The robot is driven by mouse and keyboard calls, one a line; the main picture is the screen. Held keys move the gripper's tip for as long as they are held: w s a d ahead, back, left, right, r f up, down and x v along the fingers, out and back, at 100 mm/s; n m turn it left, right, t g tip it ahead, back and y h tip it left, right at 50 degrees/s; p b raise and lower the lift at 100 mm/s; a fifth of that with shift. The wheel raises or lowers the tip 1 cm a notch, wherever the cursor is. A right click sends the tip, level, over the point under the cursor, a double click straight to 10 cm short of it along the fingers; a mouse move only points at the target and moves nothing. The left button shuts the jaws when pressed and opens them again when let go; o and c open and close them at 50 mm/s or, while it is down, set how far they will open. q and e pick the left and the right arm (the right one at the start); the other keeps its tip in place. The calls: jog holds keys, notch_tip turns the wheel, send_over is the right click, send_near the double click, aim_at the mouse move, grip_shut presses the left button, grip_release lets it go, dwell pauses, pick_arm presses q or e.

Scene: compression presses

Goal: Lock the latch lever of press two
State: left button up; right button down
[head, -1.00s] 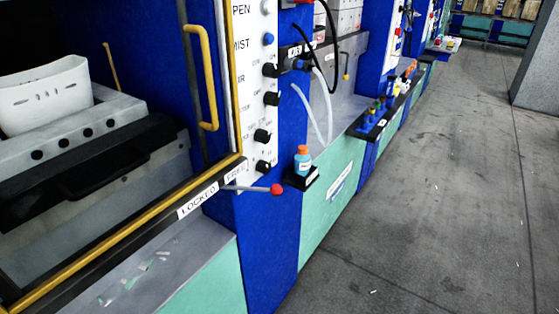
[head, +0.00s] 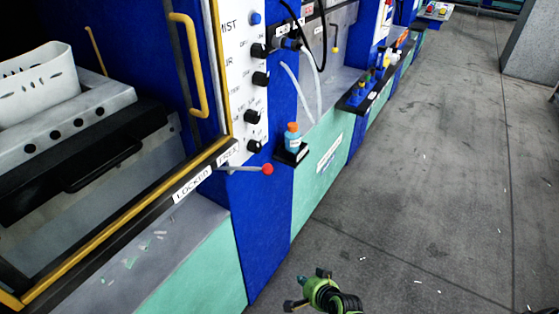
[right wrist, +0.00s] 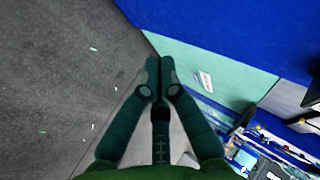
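The latch lever (head: 243,169) is a thin grey rod with a red ball end (head: 267,169). It sticks out to the right beside the FREE label (head: 228,154), at the right end of the press's yellow-edged front rail. The LOCKED label (head: 192,184) is further left along that rail. No press number is readable. My right gripper (head: 307,288) is low at the bottom of the head view, below and right of the lever and apart from it. In the right wrist view its fingers (right wrist: 158,62) are together with nothing between them. My left gripper is out of view.
A yellow handle (head: 193,66) stands upright above the lever. Knobs line the white panel (head: 240,100). A small bottle with an orange cap (head: 292,139) sits on a black shelf (head: 291,155) just right of the lever. The grey floor (head: 430,200) to the right is open.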

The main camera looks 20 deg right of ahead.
pick_arm(q)
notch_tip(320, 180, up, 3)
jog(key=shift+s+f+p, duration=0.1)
jog(key=shift+p, duration=0.9)
pick_arm(e)
jog(key=w+d+r+m+t, duration=0.1)
jog(key=w+r+m+t, duration=0.1)
jog(key=r, duration=0.8)
jog(key=w+d+r+m+t+y, duration=0.1)
jog(key=w+r, duration=0.3)
jog(key=r, duration=0.7)
jog(key=w+d+r+m+t, duration=0.1)
jog(key=w+r+m+t, duration=0.3)
jog(key=r, duration=0.7)
jog(key=shift+r+y, duration=0.2)
jog(key=shift+y, duration=0.1)
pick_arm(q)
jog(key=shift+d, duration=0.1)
pick_arm(e)
jog(key=shift+w, duration=0.2)
jog(key=x, duration=1)
pick_arm(q)
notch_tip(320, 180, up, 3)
jog(key=p, duration=0.3)
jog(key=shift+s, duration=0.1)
pick_arm(e)
jog(key=s+a, duration=0.2)
jog(key=s, duration=0.1)
jog(key=shift+a+r, duration=0.25)
jog(key=shift+r, duration=0.15)
